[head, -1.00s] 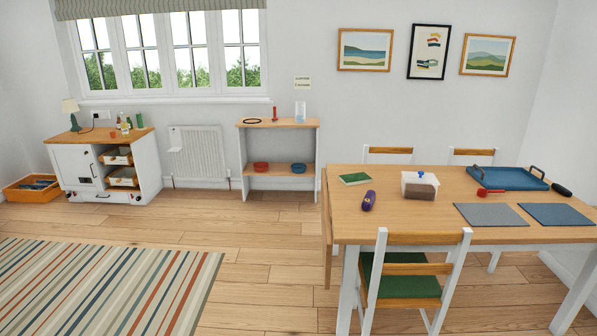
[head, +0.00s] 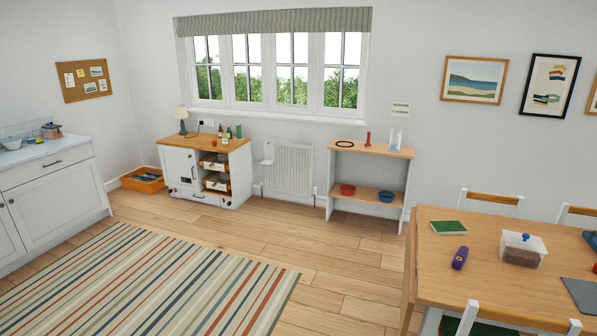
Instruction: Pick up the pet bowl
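Two small bowls stand on the lower shelf of a white and wood shelf unit (head: 371,151) against the back wall. One is a red bowl (head: 348,190) on the left, the other a blue bowl (head: 386,197) on the right. Both look like pet bowls, and I cannot tell which one is meant. They are upright, apart, and across the room from me. Neither of my grippers shows in the head view.
A wooden table (head: 440,270) with chairs fills the right foreground. A striped rug (head: 150,285) lies at left front. A white cabinet (head: 181,167) and an orange crate (head: 142,184) stand at the back wall. Bare wooden floor (head: 340,262) is free before the shelf unit.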

